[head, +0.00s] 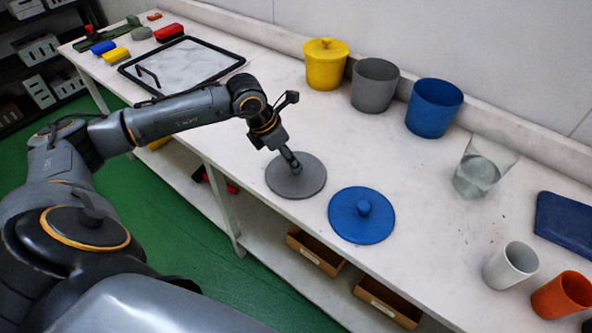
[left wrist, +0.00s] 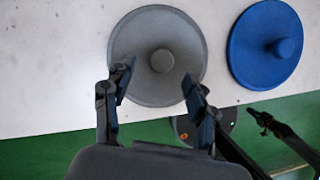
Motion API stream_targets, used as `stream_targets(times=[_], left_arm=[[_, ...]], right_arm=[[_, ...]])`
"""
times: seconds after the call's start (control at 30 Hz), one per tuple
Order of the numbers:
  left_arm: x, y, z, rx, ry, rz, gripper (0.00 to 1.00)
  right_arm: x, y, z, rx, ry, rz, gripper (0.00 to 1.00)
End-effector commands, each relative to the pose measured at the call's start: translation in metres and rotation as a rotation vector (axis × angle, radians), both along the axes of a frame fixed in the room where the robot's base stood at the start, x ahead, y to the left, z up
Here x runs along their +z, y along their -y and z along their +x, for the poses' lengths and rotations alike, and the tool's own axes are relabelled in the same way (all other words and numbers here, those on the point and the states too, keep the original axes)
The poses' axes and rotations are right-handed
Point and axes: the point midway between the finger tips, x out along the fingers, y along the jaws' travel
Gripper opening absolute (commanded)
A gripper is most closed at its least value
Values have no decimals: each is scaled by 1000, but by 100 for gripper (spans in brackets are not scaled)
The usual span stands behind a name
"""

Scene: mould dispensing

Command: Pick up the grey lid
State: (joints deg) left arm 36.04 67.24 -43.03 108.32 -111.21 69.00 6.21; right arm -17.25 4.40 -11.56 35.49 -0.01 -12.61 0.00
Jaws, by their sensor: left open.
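The grey lid (head: 312,178) is a flat round disc lying on the white table near its front edge. In the left wrist view the grey lid (left wrist: 158,95) shows a round knob (left wrist: 162,61) at its middle. My left gripper (head: 293,164) reaches down over the lid in the head view and covers its knob there. In the left wrist view my left gripper (left wrist: 157,80) is open, with its two fingers apart on either side of the lid's near half. Nothing is held between them. I cannot tell whether the fingertips touch the lid.
A blue lid (head: 361,222) lies just right of the grey lid. A yellow pot (head: 326,65), a grey pot (head: 375,86) and a blue pot (head: 434,108) stand along the back. A clear beaker (head: 481,172), white cup (head: 510,265) and orange cup (head: 562,294) stand right.

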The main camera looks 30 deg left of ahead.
Motion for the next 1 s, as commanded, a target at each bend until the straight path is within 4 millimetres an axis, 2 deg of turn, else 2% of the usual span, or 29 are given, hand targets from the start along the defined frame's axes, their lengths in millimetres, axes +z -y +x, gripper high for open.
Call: stream_targets(times=[0.2,0.33,0.63,0.9,1.0], left_arm=[[-24,9,12,-2,-3,-2,57],[-40,10,18,0,-2,-2,57],[-46,11,19,-1,0,0,57],[-46,11,19,-1,-1,-2,2],[-46,11,19,-1,-2,-1,0]], right_arm=[[19,0,0,0,0,0,0],[20,0,0,-1,0,-1,0],[19,2,1,-1,1,-3,0],[20,4,1,-1,1,-5,0],[20,5,1,-2,1,-6,0]])
